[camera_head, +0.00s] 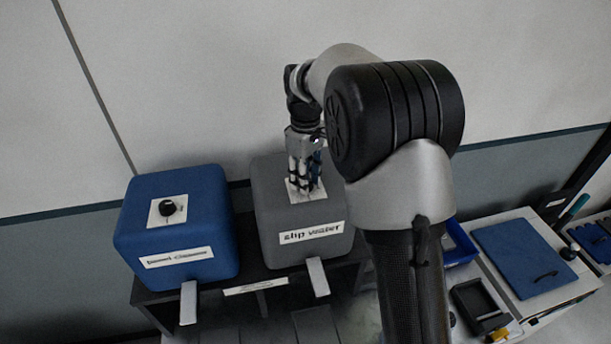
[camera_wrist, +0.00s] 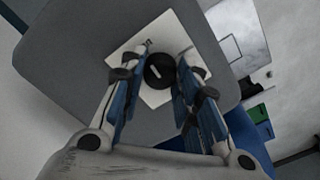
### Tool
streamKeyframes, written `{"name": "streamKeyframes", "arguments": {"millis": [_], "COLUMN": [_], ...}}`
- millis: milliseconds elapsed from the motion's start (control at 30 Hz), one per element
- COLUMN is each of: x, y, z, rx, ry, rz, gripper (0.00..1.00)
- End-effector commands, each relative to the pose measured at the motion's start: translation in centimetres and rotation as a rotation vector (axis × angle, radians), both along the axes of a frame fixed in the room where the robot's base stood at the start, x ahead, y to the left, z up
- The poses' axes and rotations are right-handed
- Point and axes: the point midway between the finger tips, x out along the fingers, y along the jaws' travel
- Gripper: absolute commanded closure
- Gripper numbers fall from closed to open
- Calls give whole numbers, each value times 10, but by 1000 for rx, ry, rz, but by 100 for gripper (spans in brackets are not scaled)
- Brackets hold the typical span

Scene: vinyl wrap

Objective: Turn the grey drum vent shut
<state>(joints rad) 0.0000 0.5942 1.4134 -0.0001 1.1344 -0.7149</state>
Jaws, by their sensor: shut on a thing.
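The grey drum (camera_head: 272,215), labelled "slip water", stands on a dark stand. Its top carries a white plate (camera_head: 318,190) with the vent, which my gripper hides in the head view. In the wrist view the vent (camera_wrist: 160,71) is a round black knob with a pale line on its top, on the white plate (camera_wrist: 122,55) of the grey drum (camera_wrist: 70,60). My gripper (camera_wrist: 162,75) points down over the drum, with its two blue-padded fingers on either side of the knob, shut on it.
A blue drum (camera_head: 180,215) with its own black knob (camera_head: 167,208) stands to the left. A pale tap lever (camera_head: 318,277) sticks out at the grey drum's front. To the right are a blue panel (camera_head: 520,255) on a white surface and a dark tray (camera_head: 478,305).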

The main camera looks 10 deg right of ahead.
Motion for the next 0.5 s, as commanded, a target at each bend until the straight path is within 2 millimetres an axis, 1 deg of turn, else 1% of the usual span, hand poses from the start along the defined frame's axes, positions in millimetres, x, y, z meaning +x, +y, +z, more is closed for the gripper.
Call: {"name": "streamKeyframes", "arguments": {"millis": [200, 500], "x": [0, 0], "y": [0, 0], "z": [0, 0], "rx": [0, 0], "ry": [-1, -1], "rz": [65, 88], "gripper": [94, 94]}}
